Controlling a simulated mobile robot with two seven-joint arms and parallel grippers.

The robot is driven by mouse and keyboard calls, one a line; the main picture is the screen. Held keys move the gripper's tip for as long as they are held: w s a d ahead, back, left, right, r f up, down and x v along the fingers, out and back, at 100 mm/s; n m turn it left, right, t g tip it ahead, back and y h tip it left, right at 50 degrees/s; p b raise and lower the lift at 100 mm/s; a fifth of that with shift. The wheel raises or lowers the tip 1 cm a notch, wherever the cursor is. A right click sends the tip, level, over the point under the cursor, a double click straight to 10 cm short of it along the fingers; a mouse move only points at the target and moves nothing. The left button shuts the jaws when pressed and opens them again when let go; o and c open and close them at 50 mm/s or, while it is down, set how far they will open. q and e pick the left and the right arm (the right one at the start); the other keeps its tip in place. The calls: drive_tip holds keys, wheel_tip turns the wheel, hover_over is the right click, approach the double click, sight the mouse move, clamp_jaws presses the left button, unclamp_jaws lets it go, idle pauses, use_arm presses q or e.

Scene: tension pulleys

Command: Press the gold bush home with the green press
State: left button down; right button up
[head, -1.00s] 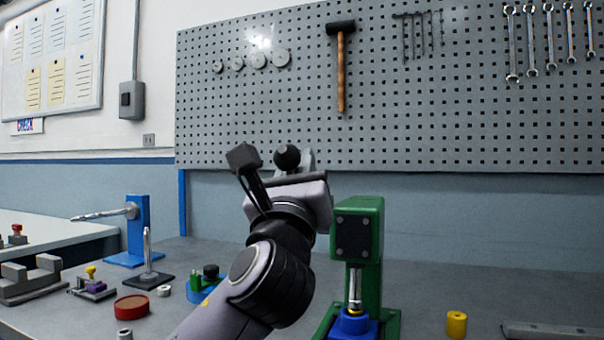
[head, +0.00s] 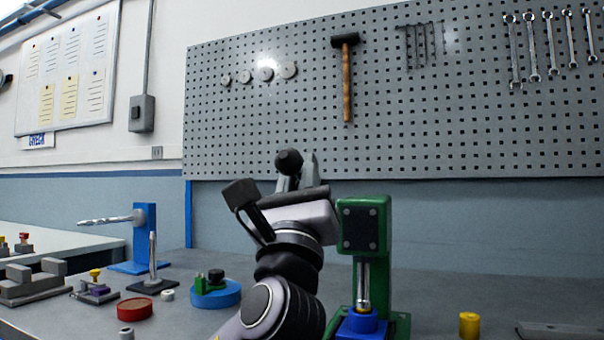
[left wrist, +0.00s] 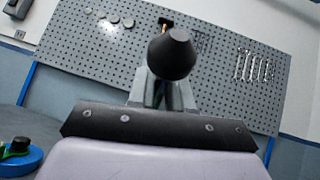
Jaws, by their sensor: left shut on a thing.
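The green press (head: 363,225) stands on the bench right of centre. Its steel ram (head: 363,288) reaches down to a blue holder (head: 361,324) on the press base. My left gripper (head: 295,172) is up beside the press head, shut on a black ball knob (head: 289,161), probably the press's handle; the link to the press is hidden. In the left wrist view the knob (left wrist: 172,54) sits at the fingertips (left wrist: 161,88). My right gripper is not in view.
A yellow cylinder (head: 469,325) stands right of the press. Left of my arm are a blue round fixture (head: 215,294), a red disc (head: 134,309), an upright spindle (head: 153,262) and a blue stand (head: 146,238). A pegboard (head: 420,110) with tools is behind.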

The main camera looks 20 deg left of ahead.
use_arm(q)
drive_tip(key=shift+w+f, duration=0.1)
drive_tip(key=shift+f, duration=0.25)
idle(0.3)
drive_tip(key=c, duration=1.1)
unclamp_jaws()
drive_tip(key=shift+a, duration=0.1)
drive_tip(key=shift+r, duration=0.1)
drive_tip(key=v, duration=0.7)
drive_tip(key=shift+s, duration=0.25)
